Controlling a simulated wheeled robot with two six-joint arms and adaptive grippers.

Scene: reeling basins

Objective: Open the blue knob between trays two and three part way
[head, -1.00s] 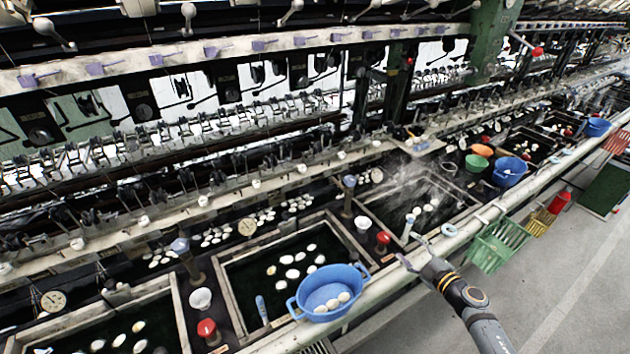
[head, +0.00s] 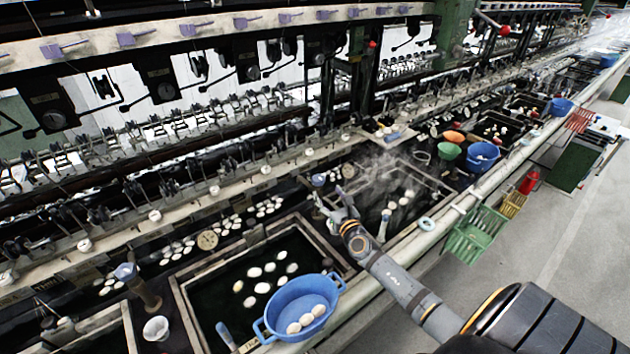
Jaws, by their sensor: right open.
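A blue knob (head: 319,180) stands between the tray with the blue basin and the steaming tray to its right. My right gripper (head: 328,199) is open, with its fingers just in front of and below this knob in the picture. I cannot tell whether they touch it, and the gripper hides the stem. Another blue knob (head: 125,271) stands on a brown post further left, between the near left tray (head: 126,318) and the tray (head: 180,296) with white cocoons. The steaming tray (head: 440,187) lies right of my gripper. My left gripper is out of view.
A blue basin (head: 268,325) with cocoons sits at the front of its tray. A white cup (head: 156,328) stands left of it. My right arm crosses the front rail (head: 400,252).

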